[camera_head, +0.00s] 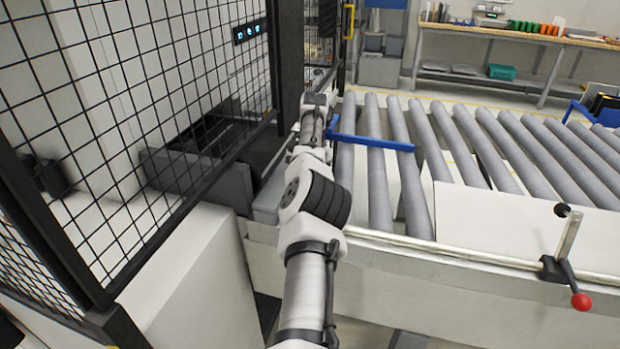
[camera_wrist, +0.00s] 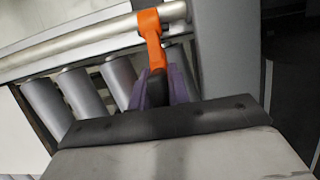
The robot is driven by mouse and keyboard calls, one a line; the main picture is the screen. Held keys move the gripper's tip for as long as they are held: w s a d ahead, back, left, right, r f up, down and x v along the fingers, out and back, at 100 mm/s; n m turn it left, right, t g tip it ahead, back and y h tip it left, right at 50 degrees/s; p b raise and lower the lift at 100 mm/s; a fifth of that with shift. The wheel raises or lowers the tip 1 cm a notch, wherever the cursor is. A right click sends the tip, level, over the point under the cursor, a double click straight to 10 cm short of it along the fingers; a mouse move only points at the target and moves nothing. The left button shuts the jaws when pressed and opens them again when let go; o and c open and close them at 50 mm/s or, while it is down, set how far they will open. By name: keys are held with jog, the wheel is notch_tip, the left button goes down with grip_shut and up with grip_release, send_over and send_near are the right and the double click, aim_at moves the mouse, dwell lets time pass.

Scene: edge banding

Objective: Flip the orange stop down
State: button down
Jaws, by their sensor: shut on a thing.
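The orange stop (camera_wrist: 150,38) shows in the wrist view, clamped around a pale round rail (camera_wrist: 90,38). Its arm reaches from the rail down toward my gripper (camera_wrist: 162,82). The purple-grey fingers sit on either side of the stop's dark lower end and are shut on it. The exact contact is partly hidden between the fingers. In the head view my arm stretches forward along the left end of the roller conveyor. The orange stop cannot be made out there, and my fingers are hidden by the arm.
A black mesh fence (camera_head: 150,120) stands close on the left of my arm. Grey rollers (camera_head: 378,190) and a blue bar (camera_head: 375,142) lie to the right. A lever with a red knob (camera_head: 581,301) is on the front rail. A workbench (camera_head: 520,36) stands behind.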

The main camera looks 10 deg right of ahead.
dwell(0.4)
jog(key=c, duration=1.4)
grip_release()
